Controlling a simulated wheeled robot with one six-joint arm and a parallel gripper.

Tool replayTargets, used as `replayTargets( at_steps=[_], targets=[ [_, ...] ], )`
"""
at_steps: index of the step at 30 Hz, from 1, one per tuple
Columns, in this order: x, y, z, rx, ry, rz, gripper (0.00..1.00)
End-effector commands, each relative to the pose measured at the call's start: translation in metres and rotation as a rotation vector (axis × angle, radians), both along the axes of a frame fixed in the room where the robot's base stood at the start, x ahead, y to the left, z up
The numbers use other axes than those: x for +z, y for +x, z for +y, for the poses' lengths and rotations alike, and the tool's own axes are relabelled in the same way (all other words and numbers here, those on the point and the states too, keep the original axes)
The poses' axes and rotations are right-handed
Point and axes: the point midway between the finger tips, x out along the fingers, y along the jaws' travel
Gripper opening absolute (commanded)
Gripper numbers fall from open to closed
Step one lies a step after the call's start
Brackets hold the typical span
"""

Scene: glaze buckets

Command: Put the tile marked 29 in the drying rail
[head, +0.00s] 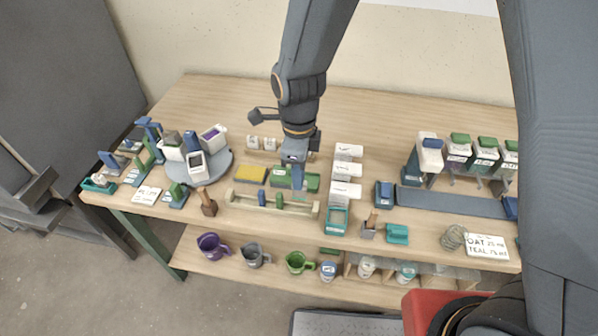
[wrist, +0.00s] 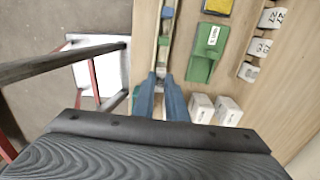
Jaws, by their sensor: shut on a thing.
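The drying rail (head: 246,205) is a long pale wooden holder near the front edge of the bench; it also shows in the wrist view (wrist: 157,45). A blue tile (head: 262,198) and a green tile (head: 279,200) stand upright in it, apart from each other. My gripper (head: 298,188) points down at the rail's right part, and its blue fingers (wrist: 160,76) are close together over the rail's near end in the wrist view. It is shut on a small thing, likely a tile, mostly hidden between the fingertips. I cannot read any mark on it or tell whether it touches the rail.
A green block (wrist: 204,52) with a white label and a yellow sponge (head: 250,174) lie behind the rail. White labelled containers (head: 344,171) stand to its right. A wooden-handled brush (head: 208,203) stands to its left. Mugs (head: 212,246) sit on the lower shelf.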

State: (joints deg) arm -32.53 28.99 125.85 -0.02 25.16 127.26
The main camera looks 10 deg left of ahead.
Motion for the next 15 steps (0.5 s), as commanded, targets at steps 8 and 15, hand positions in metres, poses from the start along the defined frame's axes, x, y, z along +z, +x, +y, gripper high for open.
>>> replayTargets(
  at_steps=[8, 15],
  targets=[
    [-0.022, 0.000, 0.001, 0.003, 0.000, 0.000, 0.00],
    [-0.040, -0.001, 0.001, 0.004, -0.001, 0.002, 0.00]
  ],
)
